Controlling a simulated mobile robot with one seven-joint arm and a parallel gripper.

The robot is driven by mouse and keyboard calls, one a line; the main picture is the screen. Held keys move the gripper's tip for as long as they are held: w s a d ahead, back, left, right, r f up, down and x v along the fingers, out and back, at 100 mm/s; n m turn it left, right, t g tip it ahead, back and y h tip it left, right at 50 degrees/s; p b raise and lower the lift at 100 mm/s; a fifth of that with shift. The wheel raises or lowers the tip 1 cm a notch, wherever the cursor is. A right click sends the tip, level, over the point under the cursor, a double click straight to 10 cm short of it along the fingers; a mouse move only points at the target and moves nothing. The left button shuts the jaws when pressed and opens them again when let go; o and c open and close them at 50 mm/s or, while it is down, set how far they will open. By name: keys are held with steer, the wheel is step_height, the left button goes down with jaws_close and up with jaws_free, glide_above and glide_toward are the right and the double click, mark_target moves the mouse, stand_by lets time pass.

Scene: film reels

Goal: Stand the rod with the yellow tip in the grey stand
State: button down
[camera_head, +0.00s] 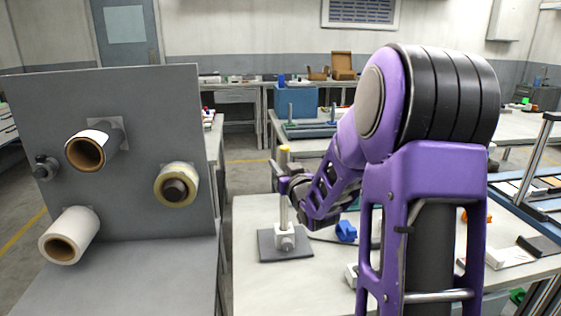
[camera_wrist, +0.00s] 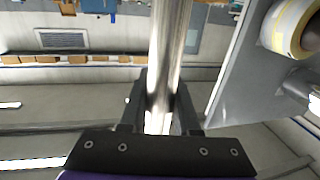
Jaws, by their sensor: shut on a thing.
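The metal rod (camera_head: 284,214) with the yellow tip (camera_head: 284,150) stands upright in the head view. My gripper (camera_head: 284,184) is shut on its upper part, below the tip. The grey stand (camera_head: 268,252) is a dark flat plate with a pale block on it, at the left of the white table. The rod's lower end meets the top of the block; I cannot tell how deep it sits. In the wrist view the rod (camera_wrist: 169,50) runs between the two fingers (camera_wrist: 160,112); the stand is out of that view.
A grey upright panel (camera_head: 140,90) with rolls on pegs stands to the left. A blue object (camera_head: 346,231) lies on the white table (camera_head: 250,295), right of the stand. My arm hides much of the table's middle. Shelving stands at the right edge.

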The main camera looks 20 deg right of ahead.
steer(key=shift+f, duration=0.1)
steer(key=c, duration=0.6)
jaws_free()
steer(key=shift+o, duration=0.2)
steer(key=shift+s, duration=0.1)
